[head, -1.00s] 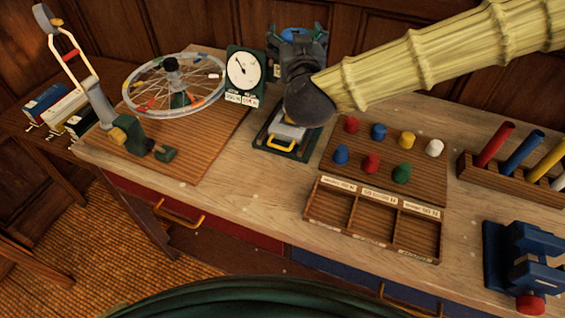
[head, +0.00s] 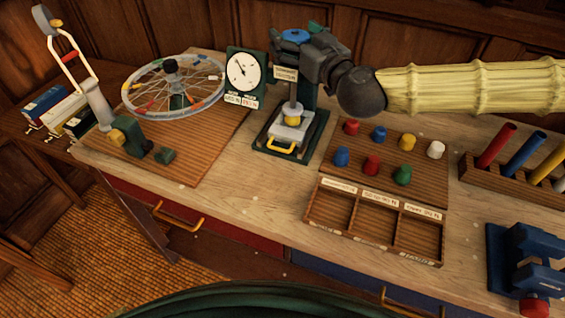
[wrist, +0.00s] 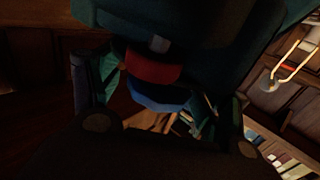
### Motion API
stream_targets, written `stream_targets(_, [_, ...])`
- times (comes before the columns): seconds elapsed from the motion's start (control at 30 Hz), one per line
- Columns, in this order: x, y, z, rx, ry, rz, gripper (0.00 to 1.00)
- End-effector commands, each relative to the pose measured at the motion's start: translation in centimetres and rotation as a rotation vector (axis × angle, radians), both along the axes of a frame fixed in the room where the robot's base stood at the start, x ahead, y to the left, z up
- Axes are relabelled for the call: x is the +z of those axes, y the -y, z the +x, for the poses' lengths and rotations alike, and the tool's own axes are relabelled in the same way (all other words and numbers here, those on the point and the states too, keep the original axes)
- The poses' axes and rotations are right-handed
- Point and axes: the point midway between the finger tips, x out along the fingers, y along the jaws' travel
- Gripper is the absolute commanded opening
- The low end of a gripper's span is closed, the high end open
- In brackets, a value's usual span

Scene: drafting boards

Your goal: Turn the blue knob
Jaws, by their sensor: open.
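The blue knob (head: 295,36) is a flat round disc on top of a dark green press-like stand (head: 304,92) at the back of the bench. My gripper (head: 314,48) is at the top of this stand, just right of the knob, with the arm coming in from the right. In the dark wrist view a curved blue edge (wrist: 158,97), which looks like the knob, shows between the spread fingers, below a red curved part (wrist: 152,68). The fingers are open. I cannot tell whether they touch the knob.
A dial gauge (head: 243,72) stands left of the press. A grey plate with a yellow handle (head: 281,144) lies at its base. Coloured pegs stand on a board (head: 425,150) to the right, above a compartment tray (head: 372,250). A spoked wheel (head: 174,86) is further left.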

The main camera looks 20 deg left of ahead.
Motion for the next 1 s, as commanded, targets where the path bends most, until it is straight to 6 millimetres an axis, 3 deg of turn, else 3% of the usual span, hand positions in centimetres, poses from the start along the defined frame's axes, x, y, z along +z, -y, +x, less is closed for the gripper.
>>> stream_targets(1.0, [0.16,0.07,0.07,0.371,-0.001,0.002,0.77])
